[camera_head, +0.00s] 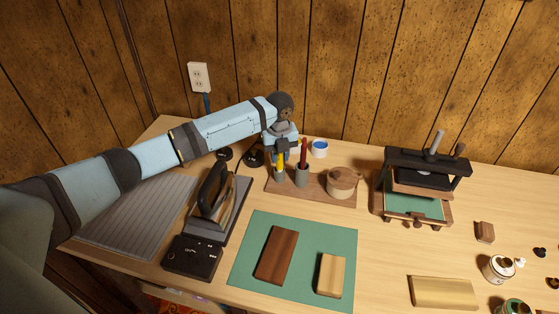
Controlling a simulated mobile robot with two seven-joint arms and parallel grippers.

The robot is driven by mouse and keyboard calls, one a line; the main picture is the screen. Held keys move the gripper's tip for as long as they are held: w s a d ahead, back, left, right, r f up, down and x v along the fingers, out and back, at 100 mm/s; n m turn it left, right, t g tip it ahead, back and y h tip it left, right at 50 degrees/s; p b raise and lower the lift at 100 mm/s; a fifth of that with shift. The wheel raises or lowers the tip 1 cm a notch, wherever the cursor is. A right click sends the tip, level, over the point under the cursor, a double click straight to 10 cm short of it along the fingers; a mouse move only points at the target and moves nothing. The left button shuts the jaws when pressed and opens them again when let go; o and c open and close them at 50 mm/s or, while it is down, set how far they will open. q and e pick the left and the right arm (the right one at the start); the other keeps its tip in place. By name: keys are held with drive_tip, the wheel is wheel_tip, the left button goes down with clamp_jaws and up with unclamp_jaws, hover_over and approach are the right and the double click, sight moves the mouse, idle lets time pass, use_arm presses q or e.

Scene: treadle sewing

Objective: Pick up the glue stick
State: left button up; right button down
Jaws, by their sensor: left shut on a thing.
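My left arm reaches in from the left, and its gripper (281,149) points down over a wooden stand at the back of the table. It is shut on a slim yellow stick (279,162), seemingly the glue stick. The stick is upright, with its lower end at a small grey cup (279,175); I cannot tell whether it is still inside. The fingers partly hide its top. My right gripper is not in view.
A red-brown stick (304,152) stands close by in a second grey cup (302,178). A round wooden pot (342,182) shares the wooden stand (316,193). A blue-and-white jar (319,148) is behind. A press (425,175) stands right; a green mat (250,270) lies in front.

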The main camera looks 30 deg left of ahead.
use_arm(q)
wheel_tip(320, 180, up, 17)
drive_tip(key=p, duration=0.1)
drive_tip(key=shift+f, duration=0.2)
idle(0.4)
